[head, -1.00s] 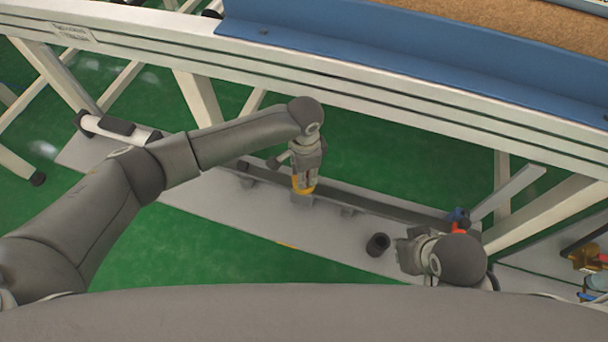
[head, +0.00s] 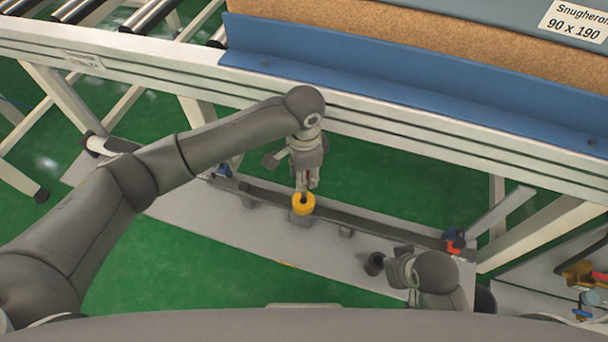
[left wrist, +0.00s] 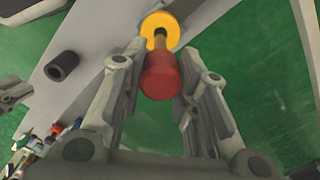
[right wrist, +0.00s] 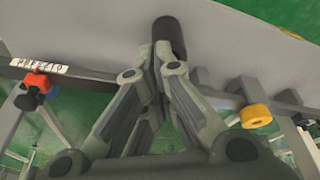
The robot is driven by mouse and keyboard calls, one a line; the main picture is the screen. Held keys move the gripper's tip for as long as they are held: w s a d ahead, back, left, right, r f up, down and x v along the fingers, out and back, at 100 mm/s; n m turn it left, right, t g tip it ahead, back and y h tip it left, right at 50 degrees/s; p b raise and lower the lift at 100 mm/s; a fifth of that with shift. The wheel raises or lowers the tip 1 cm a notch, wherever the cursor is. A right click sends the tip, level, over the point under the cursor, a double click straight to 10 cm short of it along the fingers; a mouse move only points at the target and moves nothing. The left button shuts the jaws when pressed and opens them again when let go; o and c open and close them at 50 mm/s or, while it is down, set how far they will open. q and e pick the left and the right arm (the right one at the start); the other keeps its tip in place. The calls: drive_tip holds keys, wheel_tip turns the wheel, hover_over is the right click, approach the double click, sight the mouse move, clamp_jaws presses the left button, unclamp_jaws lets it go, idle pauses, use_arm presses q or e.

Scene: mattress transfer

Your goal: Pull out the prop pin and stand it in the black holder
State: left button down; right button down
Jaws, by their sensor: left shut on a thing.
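The prop pin has a red knob (left wrist: 160,75) and a brass shaft that runs toward a yellow collar (left wrist: 160,25) in the left wrist view. My left gripper (head: 307,183) is shut on the red knob, just above the yellow collar (head: 302,203). I cannot tell how much of the shaft sits inside the collar. The black holder (head: 375,263) is an upright hollow cylinder on the grey plate, to the right of the collar. It also shows in the left wrist view (left wrist: 62,66). My right gripper (right wrist: 155,70) has its fingers together, close beside the holder (right wrist: 170,35), with no pin in it.
A dark bar (head: 390,228) runs along the grey base plate (head: 230,215), with a red and blue knob (head: 453,240) at its right end. A white frame rail (head: 420,112) and a blue ledge (head: 400,85) stand behind my left gripper. The plate between collar and holder is largely clear.

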use_arm(q)
drive_tip(key=shift+r, duration=0.1)
idle(0.3)
drive_tip(key=shift+r+p, duration=0.15)
drive_tip(key=shift+p, duration=0.15)
drive_tip(key=shift+r, duration=0.15)
drive_tip(key=shift+r+p, duration=0.25)
drive_tip(key=shift+p, duration=0.2)
use_arm(e)
drive_tip(key=shift+a+f, duration=0.2)
drive_tip(key=shift+f, duration=2.3)
use_arm(q)
drive_tip(key=shift+r, duration=0.1)
